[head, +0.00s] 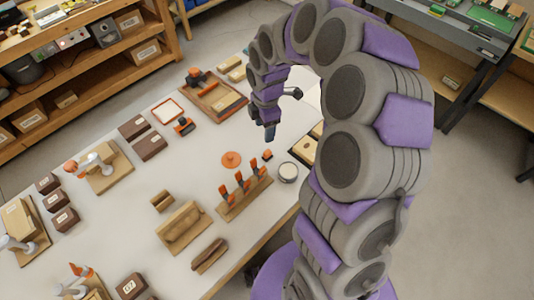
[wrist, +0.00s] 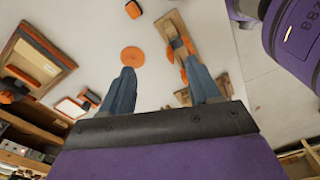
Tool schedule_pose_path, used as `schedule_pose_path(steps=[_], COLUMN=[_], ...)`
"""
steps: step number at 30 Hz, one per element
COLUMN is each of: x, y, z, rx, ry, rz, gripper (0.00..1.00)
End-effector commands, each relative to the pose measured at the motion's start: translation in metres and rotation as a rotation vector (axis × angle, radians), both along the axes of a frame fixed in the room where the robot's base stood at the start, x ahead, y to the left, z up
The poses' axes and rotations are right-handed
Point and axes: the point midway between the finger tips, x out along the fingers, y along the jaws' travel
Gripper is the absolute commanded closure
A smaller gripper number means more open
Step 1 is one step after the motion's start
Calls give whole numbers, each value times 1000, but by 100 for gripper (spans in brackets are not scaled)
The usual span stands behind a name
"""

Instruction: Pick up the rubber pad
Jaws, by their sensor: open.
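The round, flat orange disc (head: 231,159), which looks like the rubber pad, lies on the white tabletop left of the rack of orange-handled tools. In the wrist view the orange disc (wrist: 132,56) shows just beyond the tip of the left finger. My gripper (head: 270,134) hangs above the table, up and to the right of the disc in the head view. In the wrist view my gripper (wrist: 163,70) has its two blue-grey fingers wide apart, with nothing held between them.
The wooden tool rack (head: 244,197) stands close to the disc. A small orange block (head: 267,155) and a round white-topped tin (head: 288,172) are to its right. A wooden tray (head: 213,97) lies farther back. Bare tabletop surrounds the disc's left side.

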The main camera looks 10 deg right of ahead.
Motion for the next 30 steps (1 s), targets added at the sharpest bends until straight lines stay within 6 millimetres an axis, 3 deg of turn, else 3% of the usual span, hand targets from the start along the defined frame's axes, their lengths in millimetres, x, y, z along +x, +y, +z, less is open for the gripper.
schedule_pose_path(steps=[4, 9, 20, 30], x=[33, 52, 59, 59], y=[-9, -21, -26, -25], z=[-35, -62, -92, -158], rx=[-10, -27, -36, -35], ry=[-15, -24, -27, -28], rz=[185, 327, 380, 378], gripper=[38, 38, 38, 38])
